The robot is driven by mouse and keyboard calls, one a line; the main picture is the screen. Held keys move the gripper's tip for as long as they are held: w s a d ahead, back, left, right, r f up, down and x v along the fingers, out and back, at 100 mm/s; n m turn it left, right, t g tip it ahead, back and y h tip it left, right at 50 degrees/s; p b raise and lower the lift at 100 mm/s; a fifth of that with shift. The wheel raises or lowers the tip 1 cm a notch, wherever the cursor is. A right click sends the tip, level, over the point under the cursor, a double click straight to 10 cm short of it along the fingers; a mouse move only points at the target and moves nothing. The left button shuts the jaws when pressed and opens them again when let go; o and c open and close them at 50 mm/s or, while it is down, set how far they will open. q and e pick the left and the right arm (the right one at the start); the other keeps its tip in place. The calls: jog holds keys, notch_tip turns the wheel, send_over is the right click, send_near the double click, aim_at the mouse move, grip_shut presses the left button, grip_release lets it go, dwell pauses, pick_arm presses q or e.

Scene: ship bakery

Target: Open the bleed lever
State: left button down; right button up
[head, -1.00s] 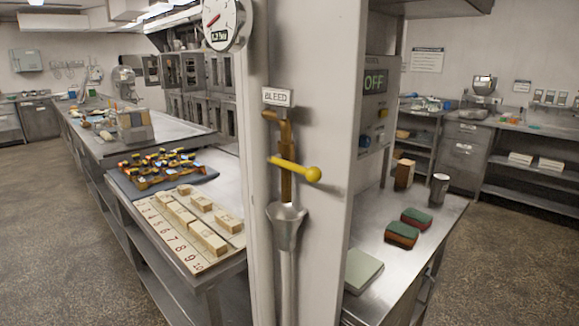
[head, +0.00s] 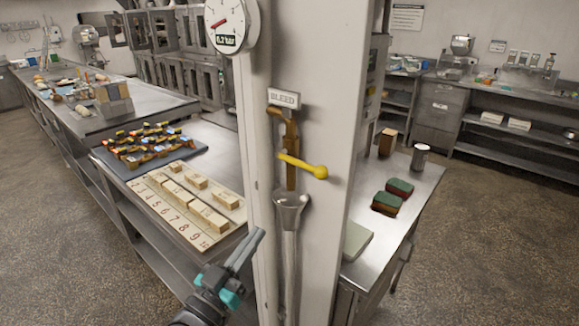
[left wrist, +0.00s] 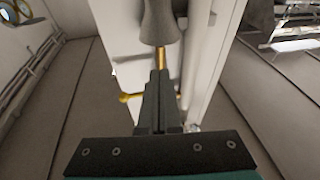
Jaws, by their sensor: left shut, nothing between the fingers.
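The bleed lever (head: 303,166) is a yellow bar with a round knob at its right end. It crosses a brass pipe (head: 291,135) on the white column, under the BLEED sign (head: 284,98), and slopes slightly down to the right. A grey funnel (head: 291,200) is below the pipe. My left gripper (head: 257,236) is shut and empty, below and left of the lever, apart from it. In the left wrist view the shut fingers (left wrist: 159,75) cover part of the pipe, and the yellow lever (left wrist: 132,97) shows beside them. My right gripper is not in view.
A round gauge (head: 226,24) is above the lever. The left bench holds a numbered board (head: 168,211) with blocks and a dark tray (head: 120,168) of small items. The right bench holds sponges (head: 393,195) and a cup (head: 420,157). The space before the column is free.

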aim_at(294, 161)
pick_arm(q)
jog(key=s+d+r+m+h, duration=0.1)
jog(key=r+h, duration=0.1)
jog(key=r, duration=0.4)
jog(key=s+d+r+m+h+p, duration=0.1)
jog(key=s+r+h, duration=0.1)
jog(key=r, duration=0.5)
jog(key=shift+s+m+t+h, duration=0.15)
jog(key=shift+m+t+h, duration=0.15)
jog(key=shift+h, duration=0.4)
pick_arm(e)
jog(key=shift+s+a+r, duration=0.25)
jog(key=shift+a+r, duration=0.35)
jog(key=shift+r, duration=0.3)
pick_arm(q)
jog(key=shift+d, duration=0.1)
jog(key=w+d, duration=0.1)
jog(key=w, duration=0.1)
jog(key=w+d+r+p, duration=0.1)
jog(key=w+d, duration=0.1)
jog(key=w, duration=0.1)
jog(key=w+d+r+p, duration=0.1)
jog(key=w+d, duration=0.1)
jog(key=shift+w+d+r, duration=0.15)
jog(key=shift+w+d, duration=0.05)
jog(key=shift+w, duration=0.05)
jog(key=shift+f, duration=0.7)
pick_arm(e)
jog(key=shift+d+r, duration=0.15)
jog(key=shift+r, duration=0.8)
